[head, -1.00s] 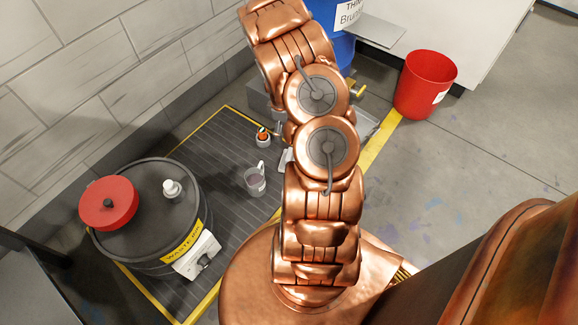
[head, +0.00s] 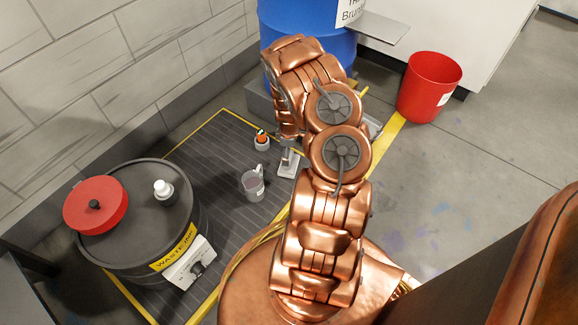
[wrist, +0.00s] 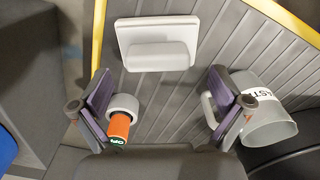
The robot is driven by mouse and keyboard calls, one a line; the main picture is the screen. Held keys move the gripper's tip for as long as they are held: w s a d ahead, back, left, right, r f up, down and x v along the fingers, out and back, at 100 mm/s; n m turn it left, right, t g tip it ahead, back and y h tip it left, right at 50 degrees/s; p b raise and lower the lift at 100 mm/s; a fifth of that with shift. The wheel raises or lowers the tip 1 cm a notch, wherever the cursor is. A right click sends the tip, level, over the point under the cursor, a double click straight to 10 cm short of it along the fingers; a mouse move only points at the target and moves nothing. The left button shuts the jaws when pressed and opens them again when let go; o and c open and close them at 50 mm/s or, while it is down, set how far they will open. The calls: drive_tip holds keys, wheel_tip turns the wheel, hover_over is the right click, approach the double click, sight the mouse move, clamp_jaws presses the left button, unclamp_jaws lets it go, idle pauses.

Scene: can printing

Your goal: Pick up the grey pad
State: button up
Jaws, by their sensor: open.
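The grey pad (wrist: 157,55) is a light grey plate with a raised bar-like grip on top. It lies on the dark ribbed mat (head: 207,170), ahead of my gripper (wrist: 163,88) in the wrist view. In the head view the pad (head: 287,166) shows just left of my arm, partly hidden by my arm and gripper. My gripper is open, with its two fingers wide apart and nothing between the tips. The pad is apart from both fingers in the wrist picture.
A grey jug (head: 253,185) and a small orange-topped container (head: 262,140) stand on the mat close by. A black waste ink drum (head: 140,215) with a red lid stands at left. A blue barrel (head: 310,40) and a red bucket (head: 429,88) are behind. Floor at right is clear.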

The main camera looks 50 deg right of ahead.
sight(291, 169)
drive_tip(key=shift+w+d+f+b, duration=0.15)
drive_tip(key=shift+f+b, duration=0.7)
drive_tip(key=shift+f, duration=0.9)
drive_tip(key=c, duration=1.3)
drive_tip(key=shift+o, duration=0.2)
drive_tip(key=shift+r+p, duration=0.5)
drive_tip(key=shift+r, duration=0.15)
wheel_tip(291, 169, up, 2)
drive_tip(key=shift+r+p, duration=0.25)
drive_tip(key=shift+p, duration=0.7)
drive_tip(key=s, duration=0.1)
drive_tip(key=s+a+p, duration=0.1)
drive_tip(key=p, duration=0.1)
drive_tip(key=shift+s+a+r, duration=0.25)
drive_tip(key=shift+s+a, duration=0.15)
drive_tip(key=s+a+p, duration=0.3)
drive_tip(key=s+a, duration=0.3)
drive_tip(key=s, duration=0.5)
drive_tip(key=shift+a+r+p, duration=0.25)
drive_tip(key=shift+r+p, duration=0.1)
drive_tip(key=shift+r, duration=0.05)
